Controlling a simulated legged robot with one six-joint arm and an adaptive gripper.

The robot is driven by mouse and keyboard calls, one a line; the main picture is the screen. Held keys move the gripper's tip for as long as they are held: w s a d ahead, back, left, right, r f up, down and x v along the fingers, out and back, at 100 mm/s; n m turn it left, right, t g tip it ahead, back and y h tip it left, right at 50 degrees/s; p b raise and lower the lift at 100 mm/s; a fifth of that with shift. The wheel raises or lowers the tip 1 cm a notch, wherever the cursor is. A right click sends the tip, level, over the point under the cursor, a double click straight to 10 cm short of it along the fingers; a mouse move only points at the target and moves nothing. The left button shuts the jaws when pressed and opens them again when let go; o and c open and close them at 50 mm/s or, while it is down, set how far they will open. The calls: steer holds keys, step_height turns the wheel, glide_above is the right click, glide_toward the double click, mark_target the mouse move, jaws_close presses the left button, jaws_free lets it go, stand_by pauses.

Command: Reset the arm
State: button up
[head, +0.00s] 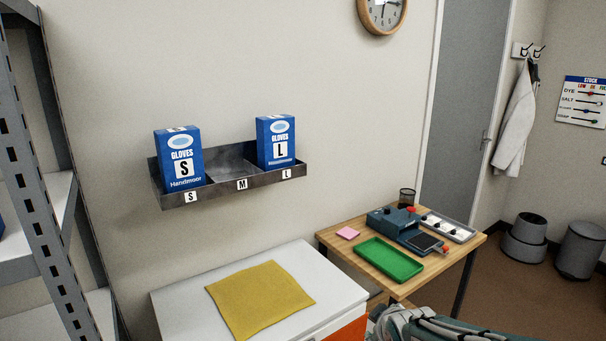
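Part of my arm shows at the bottom right edge of the head view, a grey joint with cables and a teal link. It lies low, in front of the wooden table (463,254) and beside the white cabinet (180,306). The fingers of my gripper are not visible, so I cannot see whether it holds anything.
A yellow cloth (260,298) lies on the cabinet. The table holds a green tray (390,260), a blue-grey device (396,225) and a pink pad (348,233). A wall rack (228,184) holds glove boxes at S and L; M is empty. A metal shelf (45,170) stands left.

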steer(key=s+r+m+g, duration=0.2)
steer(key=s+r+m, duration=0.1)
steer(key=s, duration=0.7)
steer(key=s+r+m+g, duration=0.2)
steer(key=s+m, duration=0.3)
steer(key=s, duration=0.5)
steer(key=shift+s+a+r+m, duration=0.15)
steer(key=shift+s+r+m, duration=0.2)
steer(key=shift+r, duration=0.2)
